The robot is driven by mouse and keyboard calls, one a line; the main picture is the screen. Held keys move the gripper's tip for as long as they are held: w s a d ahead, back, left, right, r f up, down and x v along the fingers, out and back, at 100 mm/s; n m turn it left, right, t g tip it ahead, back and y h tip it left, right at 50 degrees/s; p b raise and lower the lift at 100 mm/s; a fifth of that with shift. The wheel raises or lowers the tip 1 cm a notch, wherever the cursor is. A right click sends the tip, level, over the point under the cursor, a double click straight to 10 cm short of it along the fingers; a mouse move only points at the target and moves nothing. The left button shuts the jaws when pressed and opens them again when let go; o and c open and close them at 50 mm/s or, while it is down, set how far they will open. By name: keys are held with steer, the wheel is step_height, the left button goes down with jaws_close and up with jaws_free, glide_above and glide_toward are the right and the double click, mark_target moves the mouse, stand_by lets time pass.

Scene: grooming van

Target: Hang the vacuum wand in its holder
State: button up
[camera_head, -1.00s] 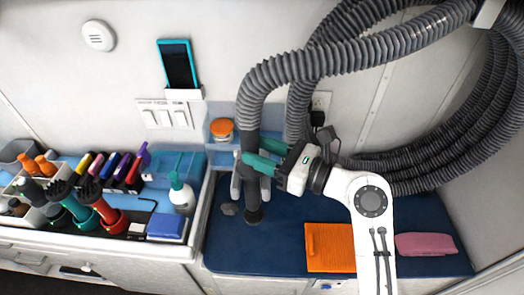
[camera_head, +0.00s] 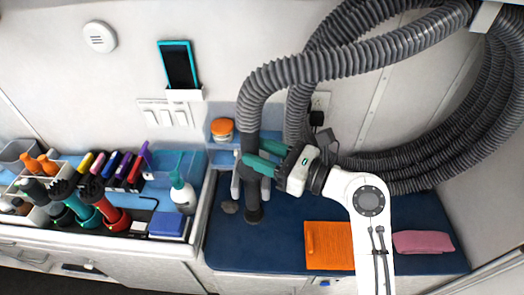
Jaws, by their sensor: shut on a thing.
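The vacuum wand (camera_head: 252,190) is a dark grey tube at the end of a ribbed grey hose (camera_head: 300,70). It stands roughly upright over the blue mat, in front of the back wall. My gripper (camera_head: 262,161) has teal fingers and is shut on the wand's upper part, below the hose. A light grey pronged piece (camera_head: 235,185) shows just left of the wand and may be its holder. The wand partly covers it, so I cannot tell whether they touch.
The blue mat (camera_head: 280,245) bears an orange cloth (camera_head: 325,245) and a pink cloth (camera_head: 422,243). A grey lump (camera_head: 229,206) lies left of the wand. Hose loops fill the upper right.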

steer(key=shift+f, duration=0.55)
stand_by(0.4)
steer(key=o, duration=1.8)
steer(key=shift+f, duration=0.1)
steer(key=shift+p+v, duration=0.55)
steer(key=shift+v, duration=4.45)
